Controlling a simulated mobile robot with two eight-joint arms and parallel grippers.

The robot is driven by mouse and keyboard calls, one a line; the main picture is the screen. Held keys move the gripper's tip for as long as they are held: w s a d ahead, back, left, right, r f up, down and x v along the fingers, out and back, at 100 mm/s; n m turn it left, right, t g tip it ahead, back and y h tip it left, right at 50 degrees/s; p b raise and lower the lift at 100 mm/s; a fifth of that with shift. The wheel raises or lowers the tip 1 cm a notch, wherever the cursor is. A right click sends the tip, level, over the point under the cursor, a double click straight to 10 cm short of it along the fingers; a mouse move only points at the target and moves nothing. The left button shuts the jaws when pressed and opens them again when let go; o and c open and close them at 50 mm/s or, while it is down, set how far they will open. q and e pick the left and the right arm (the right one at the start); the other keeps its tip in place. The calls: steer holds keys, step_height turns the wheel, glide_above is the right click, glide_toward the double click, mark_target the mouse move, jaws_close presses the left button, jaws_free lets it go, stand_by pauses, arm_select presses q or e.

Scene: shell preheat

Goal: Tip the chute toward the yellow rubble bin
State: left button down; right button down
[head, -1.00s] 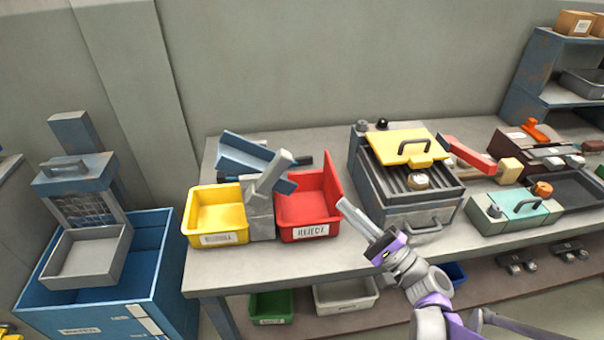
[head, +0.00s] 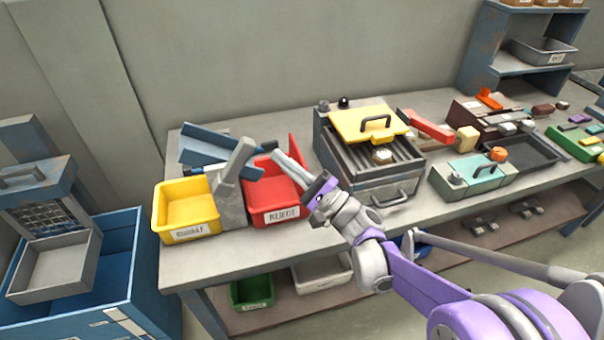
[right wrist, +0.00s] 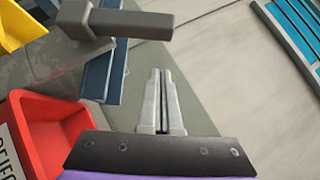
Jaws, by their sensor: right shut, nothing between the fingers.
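The chute is a blue trough (head: 208,146) on a grey stand (head: 231,182) between the yellow rubble bin (head: 188,212) and the red bin (head: 275,208). In the head view it slants down to the right, its right end at the red bin. In the right wrist view the blue trough (right wrist: 103,68) and a grey bar (right wrist: 128,23) lie ahead and left of the fingertips. My right gripper (head: 282,158) is shut and empty, above the red bin's back right side and apart from the chute. My left gripper is out of view.
A grill box with a yellow lid (head: 368,123) stands right of my right gripper. A teal case (head: 475,177) and a dark tray (head: 520,150) lie further right. A large blue bin (head: 125,265) stands left of the table.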

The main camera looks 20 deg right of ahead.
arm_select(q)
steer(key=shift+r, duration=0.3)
arm_select(e)
steer(key=shift+w+a+r, duration=0.1)
steer(key=shift+a+r, duration=0.5)
steer(key=shift+a, duration=0.3)
steer(key=shift+w+a+r, duration=0.1)
steer(key=shift+a+r, duration=0.5)
steer(key=shift+a, duration=0.25)
arm_select(q)
steer(key=shift+p, duration=0.3)
